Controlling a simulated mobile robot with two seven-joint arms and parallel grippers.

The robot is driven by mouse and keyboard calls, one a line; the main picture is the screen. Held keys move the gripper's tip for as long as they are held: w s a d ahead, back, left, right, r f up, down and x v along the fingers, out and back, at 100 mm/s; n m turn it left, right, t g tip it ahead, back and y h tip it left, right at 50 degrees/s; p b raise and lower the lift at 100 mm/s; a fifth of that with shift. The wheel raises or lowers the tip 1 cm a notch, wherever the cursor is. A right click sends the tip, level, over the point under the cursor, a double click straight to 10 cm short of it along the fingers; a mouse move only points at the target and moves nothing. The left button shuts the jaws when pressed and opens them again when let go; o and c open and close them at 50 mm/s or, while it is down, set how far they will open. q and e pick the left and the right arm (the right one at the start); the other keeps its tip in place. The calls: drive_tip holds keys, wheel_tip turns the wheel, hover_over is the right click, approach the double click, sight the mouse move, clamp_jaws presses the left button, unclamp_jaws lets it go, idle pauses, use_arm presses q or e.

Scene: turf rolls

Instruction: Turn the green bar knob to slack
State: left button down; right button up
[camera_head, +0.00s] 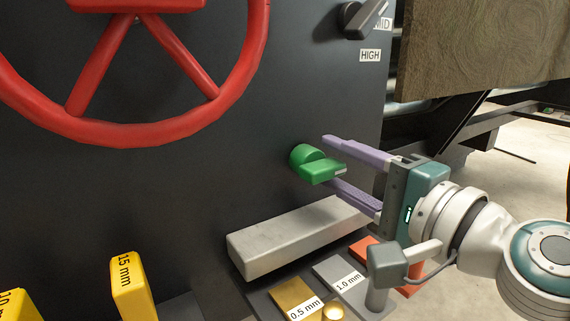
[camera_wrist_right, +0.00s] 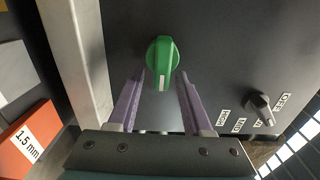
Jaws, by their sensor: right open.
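The green bar knob (camera_head: 316,167) sits on the dark upright panel, and its bar with a white end mark points right in the head view. In the wrist view the knob (camera_wrist_right: 161,62) is just beyond the fingers, its white mark toward my gripper. My right gripper (camera_head: 330,161) is open, with one purple finger above the bar and one below. In the wrist view the right gripper's fingertips (camera_wrist_right: 163,76) stand either side of the bar's near end, seemingly without touching. No slack label is readable. My left gripper is not in view.
A red handwheel (camera_head: 236,92) is at the upper left. A grey selector knob (camera_head: 360,20) with MID and HIGH labels is at the upper right. Below the green knob lie a pale bar (camera_head: 290,240) and marked thickness plates (camera_head: 345,275). A yellow 15 mm block (camera_head: 133,285) stands lower left.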

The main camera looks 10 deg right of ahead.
drive_tip(key=shift+s+d, duration=0.2)
drive_tip(key=shift+s, duration=0.35)
drive_tip(key=b+v, duration=0.1)
drive_tip(key=v, duration=0.7)
drive_tip(key=shift+s+b, duration=0.35)
drive_tip(key=shift+s, duration=0.05)
drive_tip(key=shift+d+r, duration=0.1)
drive_tip(key=shift+d, duration=0.05)
drive_tip(key=s+a+r+n+g+y+p, duration=0.1)
drive_tip(key=s+a+r+n+g+p, duration=0.45)
drive_tip(key=p, duration=0.55)
drive_tip(key=s+a+r+n+g+y+p, duration=0.1)
drive_tip(key=s+a+r+n+g+p, duration=0.15)
drive_tip(key=r+n+p, duration=0.6)
drive_tip(key=s+d+r+n+g+h+p, duration=0.1)
drive_tip(key=s+d+r+g+h+p, duration=0.3)
drive_tip(key=r+p, duration=0.75)
drive_tip(key=s+d+r+n+g+h+p, duration=0.1)
drive_tip(key=s+d+r+h+p, duration=0.4)
drive_tip(key=p, duration=1.2)
wheel_tip(320, 180, up, 38)
drive_tip(key=a+y+p, duration=0.1)
drive_tip(key=p, duration=3.5)
drive_tip(key=shift+s+a, duration=0.15)
drive_tip(key=shift+s, duration=0.3)
